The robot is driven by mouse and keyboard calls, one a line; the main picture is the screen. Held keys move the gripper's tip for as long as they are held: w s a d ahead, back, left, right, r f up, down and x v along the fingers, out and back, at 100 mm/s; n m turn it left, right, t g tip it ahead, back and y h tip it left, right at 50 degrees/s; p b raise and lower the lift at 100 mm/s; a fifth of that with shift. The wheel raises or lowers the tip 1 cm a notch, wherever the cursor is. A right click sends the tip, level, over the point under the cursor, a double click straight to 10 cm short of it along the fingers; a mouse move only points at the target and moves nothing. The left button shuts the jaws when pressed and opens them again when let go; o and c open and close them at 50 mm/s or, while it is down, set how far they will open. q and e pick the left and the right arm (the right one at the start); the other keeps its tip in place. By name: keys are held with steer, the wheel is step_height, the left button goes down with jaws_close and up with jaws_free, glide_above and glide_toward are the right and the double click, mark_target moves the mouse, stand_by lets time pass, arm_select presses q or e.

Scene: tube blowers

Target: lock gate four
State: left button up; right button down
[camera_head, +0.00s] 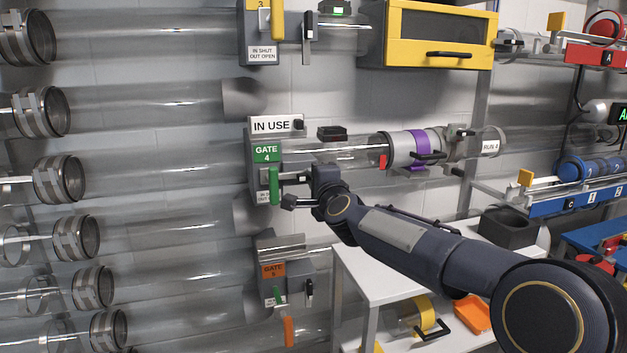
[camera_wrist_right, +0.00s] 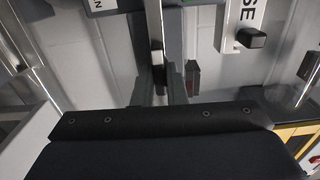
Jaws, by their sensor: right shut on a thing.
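Gate four is a grey box (camera_head: 252,172) on the wall with a green "GATE 4" label (camera_head: 266,153) and a green handle (camera_head: 274,186) hanging down. An "IN USE" sign (camera_head: 272,125) with a black knob is above it, and also shows in the right wrist view (camera_wrist_right: 240,22). My right gripper (camera_head: 300,179) reaches the box's right side, just right of the green handle. In the wrist view my right gripper (camera_wrist_right: 160,88) is shut on a dark lever (camera_wrist_right: 157,58) beside a metal bar. The gripper hides much of this lever in the head view. My left gripper is out of view.
A clear tube with a purple-banded carrier (camera_head: 424,148) runs right of gate four. Gate five (camera_head: 272,270), with an orange handle, is below. Gate three (camera_head: 262,30), with a yellow handle, is above. A white table (camera_head: 385,270) stands under my right arm.

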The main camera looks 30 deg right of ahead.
steer(key=c, duration=1.5)
jaws_free()
steer(key=shift+o, duration=0.2)
steer(key=v, duration=0.7)
steer(key=shift+s, duration=0.4)
steer(key=shift+a, duration=0.1)
